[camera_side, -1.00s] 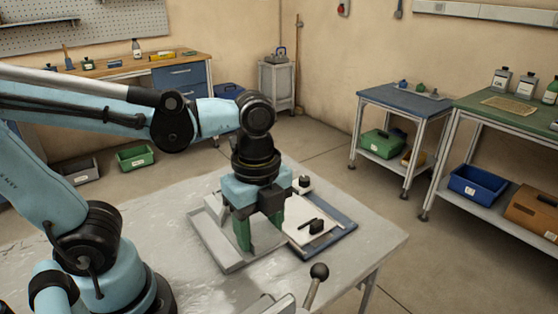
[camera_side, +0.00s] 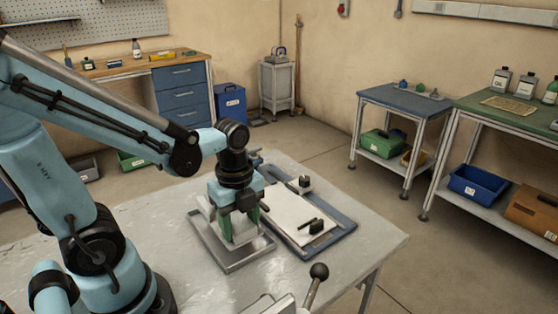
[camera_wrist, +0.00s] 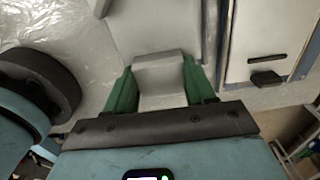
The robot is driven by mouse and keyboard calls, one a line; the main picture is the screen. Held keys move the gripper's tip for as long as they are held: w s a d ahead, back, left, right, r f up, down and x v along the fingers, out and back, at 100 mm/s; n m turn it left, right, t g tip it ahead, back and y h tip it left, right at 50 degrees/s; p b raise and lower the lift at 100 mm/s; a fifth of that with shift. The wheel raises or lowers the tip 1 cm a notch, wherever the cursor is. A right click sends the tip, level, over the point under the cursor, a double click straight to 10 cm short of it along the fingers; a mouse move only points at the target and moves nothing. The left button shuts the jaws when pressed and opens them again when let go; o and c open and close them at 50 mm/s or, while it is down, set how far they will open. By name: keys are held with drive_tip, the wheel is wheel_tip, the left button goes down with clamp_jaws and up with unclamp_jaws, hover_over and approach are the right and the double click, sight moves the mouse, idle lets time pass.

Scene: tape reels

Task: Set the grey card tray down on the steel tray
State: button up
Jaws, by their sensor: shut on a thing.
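The grey card tray (camera_side: 243,231) is a pale grey, block-like piece between the green fingers of my gripper (camera_side: 240,222). In the wrist view the card tray (camera_wrist: 160,76) sits between both fingers of my gripper (camera_wrist: 161,84), which is shut on it. The steel tray (camera_side: 234,265) is a flat grey tray with a low rim, lying on the table below the gripper. In the side view the card tray is low over the steel tray's area. I cannot tell whether they touch. The gripper and wrist hide part of both.
Right of the steel tray lies a blue board (camera_side: 342,228) with a white sheet (camera_side: 291,218) and black pieces (camera_side: 316,227) on it. A black-knobbed lever (camera_side: 319,272) stands at the table's front edge. The table (camera_side: 365,240) is bare at the right.

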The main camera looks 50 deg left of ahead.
sight(242, 247)
drive_tip(key=shift+w+a+f, duration=0.2)
drive_tip(key=shift+a+f, duration=0.3)
drive_tip(key=shift+a, duration=0.05)
drive_tip(key=shift+f, duration=2.05)
drive_tip(key=o, duration=1.2)
drive_tip(key=shift+c, duration=0.2)
